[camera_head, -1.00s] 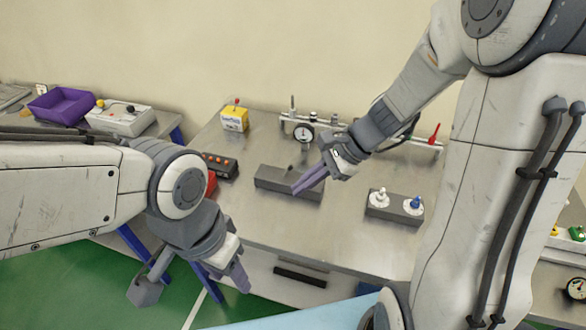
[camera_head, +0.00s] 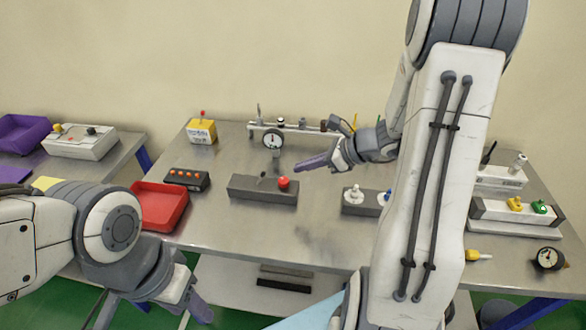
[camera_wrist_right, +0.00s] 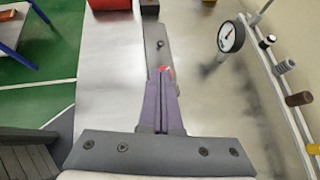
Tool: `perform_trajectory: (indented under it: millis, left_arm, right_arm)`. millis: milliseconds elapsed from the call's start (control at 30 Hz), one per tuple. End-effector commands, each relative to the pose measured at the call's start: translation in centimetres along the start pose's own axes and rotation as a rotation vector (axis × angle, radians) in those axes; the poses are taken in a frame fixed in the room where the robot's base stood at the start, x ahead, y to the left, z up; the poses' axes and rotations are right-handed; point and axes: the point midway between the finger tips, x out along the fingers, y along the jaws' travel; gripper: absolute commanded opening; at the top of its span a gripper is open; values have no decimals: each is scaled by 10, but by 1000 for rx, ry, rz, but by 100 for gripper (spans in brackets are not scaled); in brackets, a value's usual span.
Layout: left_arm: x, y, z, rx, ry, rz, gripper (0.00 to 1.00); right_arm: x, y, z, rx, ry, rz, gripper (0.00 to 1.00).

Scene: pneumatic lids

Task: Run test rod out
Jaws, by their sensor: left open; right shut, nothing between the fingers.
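A long grey block (camera_head: 250,191) lies mid-table in the head view, with a red button (camera_head: 284,182) at its right end and a small dark knob beside it. In the right wrist view the button (camera_wrist_right: 167,70) shows just beyond the fingertips. My right gripper (camera_head: 303,166) is shut and empty, above and to the right of the button, apart from it in the head view. My left gripper (camera_head: 203,312) is open, low at the left in front of the table. I cannot tell which part is the test rod.
A gauge (camera_head: 272,139) and a rail with fittings stand behind. A red tray (camera_head: 160,204) and an orange-button box (camera_head: 187,179) lie left. A block with a white knob (camera_head: 354,193) and a blue knob is partly behind my right arm. The table front is clear.

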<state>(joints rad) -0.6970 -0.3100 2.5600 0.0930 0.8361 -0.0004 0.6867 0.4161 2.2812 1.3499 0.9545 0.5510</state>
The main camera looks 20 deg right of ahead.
Motion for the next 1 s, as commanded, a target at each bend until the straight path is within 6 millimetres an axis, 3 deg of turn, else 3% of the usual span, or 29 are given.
perform_trajectory:
  millis: [500, 933, 967, 1000]
  left_arm:
    - [-7, 0, 0, 0, 0, 0, 50]
    - [-7, 0, 0, 0, 0, 0, 50]
    - [-7, 1, -2, -1, 0, 2, 50]
    - [-7, 0, 0, 0, 0, 0, 50]
  right_arm:
    - [85, 2, 2, -3, 2, 8, 0]
    - [96, 2, 1, -3, 1, 4, 0]
    - [77, -24, -13, 2, 0, -14, 0]
    - [85, -11, -6, -2, 2, -1, 0]
